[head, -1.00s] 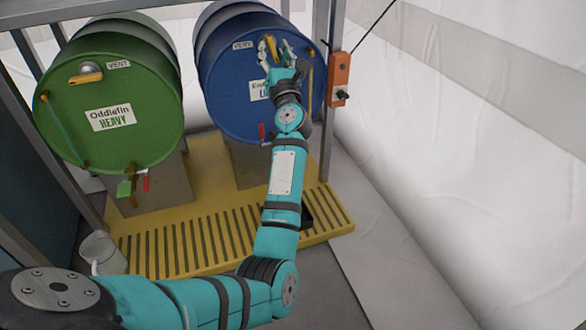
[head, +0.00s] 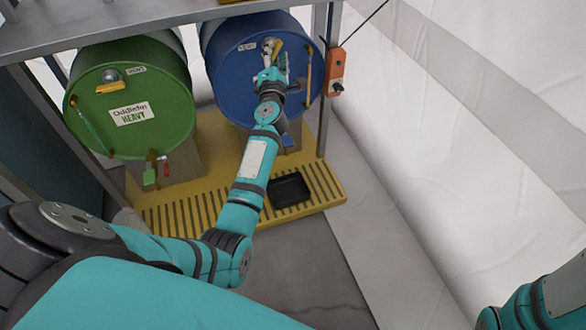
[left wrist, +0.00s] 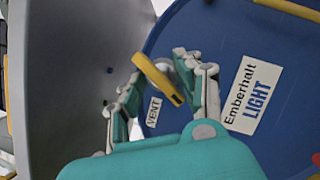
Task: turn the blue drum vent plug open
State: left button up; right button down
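The blue drum (head: 240,85) lies on its side at the right of the rack. Its vent plug (head: 268,45) is silver with a yellow handle (head: 278,50), which stands steeply tilted in the head view. In the left wrist view the yellow handle (left wrist: 157,80) slants between the fingers, with the VENT label (left wrist: 153,111) beside it. My left gripper (head: 274,70) is at the drum face, just below the plug. Its fingers (left wrist: 168,90) are apart; whether one touches the handle I cannot tell. My right gripper is out of view.
A green drum (head: 165,105) stands left, its yellow vent handle (head: 110,87) level. Below is a yellow slatted platform (head: 185,215) with a black tray (head: 289,190). An orange control box (head: 336,70) hangs on the right post. White sheeting borders the right.

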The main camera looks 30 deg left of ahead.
pick_arm(q)
jog(key=m+p, duration=0.2)
jog(key=p, duration=0.1)
jog(key=m+g+h+p, duration=0.1)
jog(key=m+p, duration=0.1)
jog(key=p, duration=0.1)
jog(key=m+p, duration=0.2)
jog(key=p, duration=0.1)
jog(key=shift+s+r+h, duration=0.25)
jog(key=shift+r+h, duration=0.15)
jog(key=p+v, duration=0.4)
jog(key=v, duration=1.3)
jog(key=s+d+f+m+g+h+p, duration=0.2)
jog(key=s+d+f+m+h+p, duration=0.1)
jog(key=s+d+f+m+p, duration=0.1)
jog(key=s+d+f+m+g+h+p, duration=0.2)
jog(key=s+d+f+m+h+p, duration=0.2)
jog(key=d+f+m+p, duration=0.3)
notch_tip(320, 180, down, 5)
jog(key=m, duration=0.3)
jog(key=shift+d+h, duration=0.3)
jog(key=shift+d, duration=0.05)
